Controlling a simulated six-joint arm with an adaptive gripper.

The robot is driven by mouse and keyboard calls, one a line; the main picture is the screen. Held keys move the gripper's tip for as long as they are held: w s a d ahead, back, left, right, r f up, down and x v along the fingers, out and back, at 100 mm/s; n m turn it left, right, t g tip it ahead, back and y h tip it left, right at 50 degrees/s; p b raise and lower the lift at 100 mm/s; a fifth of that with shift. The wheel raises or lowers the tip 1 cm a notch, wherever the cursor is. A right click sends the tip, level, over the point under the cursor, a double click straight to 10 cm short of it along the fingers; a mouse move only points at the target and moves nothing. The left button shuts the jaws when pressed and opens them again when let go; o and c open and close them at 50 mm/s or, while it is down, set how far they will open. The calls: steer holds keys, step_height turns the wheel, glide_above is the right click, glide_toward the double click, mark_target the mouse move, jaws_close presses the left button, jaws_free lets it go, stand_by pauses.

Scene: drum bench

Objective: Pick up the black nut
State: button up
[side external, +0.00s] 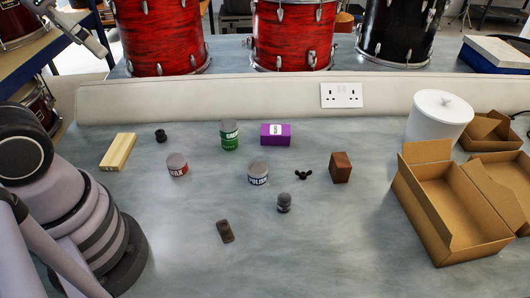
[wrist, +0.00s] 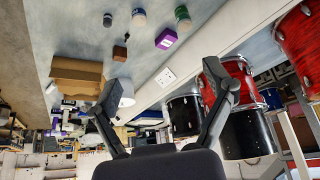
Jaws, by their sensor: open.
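A small black wing-shaped nut (side external: 303,175) lies on the grey bench in the side external view, between the polish tin (side external: 258,174) and a brown block (side external: 340,167). In the wrist view a tiny dark shape, probably this nut (wrist: 127,36), shows beside the brown block (wrist: 120,53). My gripper (wrist: 160,77) is open, its two black fingers spread wide with nothing between them. It is well away from the nut. I cannot make out its fingers in the side external view.
Near the nut stand a grey-lidded jar (side external: 284,203), a purple box (side external: 275,134) and a green tin (side external: 229,134). A red-labelled tin (side external: 177,164), small black cylinder (side external: 161,136), wooden block (side external: 118,151) and dark brown piece (side external: 225,231) lie left. Cardboard box (side external: 403,203) and white canister (side external: 438,118) stand right.

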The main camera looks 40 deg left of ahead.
stand_by(0.3)
steer(key=shift+c, duration=1.3)
